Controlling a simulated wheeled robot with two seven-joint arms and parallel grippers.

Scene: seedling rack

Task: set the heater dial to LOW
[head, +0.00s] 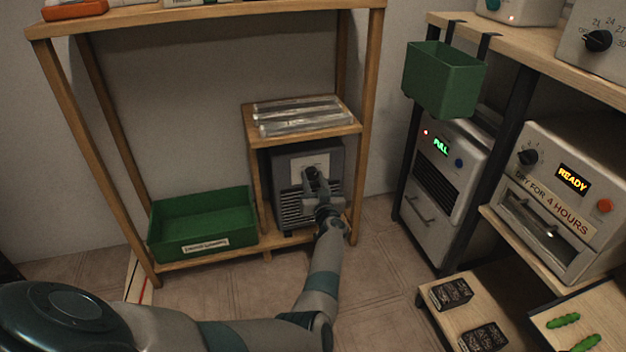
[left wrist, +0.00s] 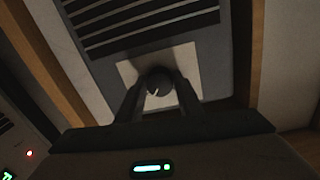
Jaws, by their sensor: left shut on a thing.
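The heater (head: 334,163) is a dark grey box with a slatted grille, standing in the lower compartment of the small wooden stand. In the left wrist view the heater's grille (left wrist: 140,22) is above a pale plate (left wrist: 128,72), on which the dark round dial (left wrist: 159,83) sits. My left gripper (head: 312,174) reaches the heater's front. In the left wrist view its two fingers (left wrist: 158,90) close on the dial from both sides. A small light mark shows on the dial, but the setting labels cannot be read. My right gripper is not in view.
A green labelled bin (head: 203,226) stands left of the heater on the low shelf. Clear packs (head: 297,115) lie on the stand above it.

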